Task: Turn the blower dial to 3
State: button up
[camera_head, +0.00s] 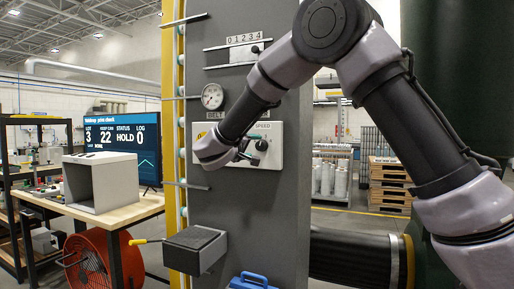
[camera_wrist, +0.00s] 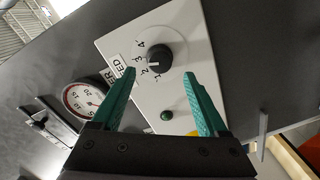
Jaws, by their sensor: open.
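The blower dial is a round black knob (camera_wrist: 154,54) on a pale panel (camera_wrist: 190,30), with numbers printed along one side of it. A light mark on the knob points roughly toward the low numbers; the exact setting is too small to tell. In the wrist view my gripper (camera_wrist: 160,76) is open, its two teal fingers apart and nothing between them. The fingertips straddle the space just short of the knob, and I see no contact. In the head view my gripper (camera_head: 248,154) is in front of the panel (camera_head: 273,154), partly hiding the dial and its label.
A pressure gauge (camera_head: 212,97) and a slider scale (camera_head: 245,39) sit above the panel on the dark column. A green button (camera_wrist: 167,115) is on the panel. A dark box (camera_head: 195,240) juts out below. A workbench (camera_head: 120,213) with a monitor stands at left.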

jog(key=v, duration=0.5)
jog(key=shift+s, duration=0.1)
jog(key=s+d+f+m+g, duration=0.1)
jog(key=s+d+m+g, duration=0.3)
jog(key=d, duration=1.1)
jog(key=s+d+f+m+g, duration=0.15)
jog(key=s+d+g, duration=0.35)
jog(key=d, duration=0.9)
jog(key=s+d+m+y, duration=0.2)
jog(key=s+m+y, duration=0.1)
jog(key=s, duration=0.5)
jog(key=s+d+m+y, duration=0.2)
jog(key=s+m+y, duration=0.2)
jog(key=s, duration=0.5)
jog(key=shift+s+d+y, duration=0.25)
jog(key=shift+d+y, duration=0.15)
jog(key=shift+y, duration=0.1)
jog(key=shift+f+g, duration=0.15)
jog(key=shift+g, duration=0.15)
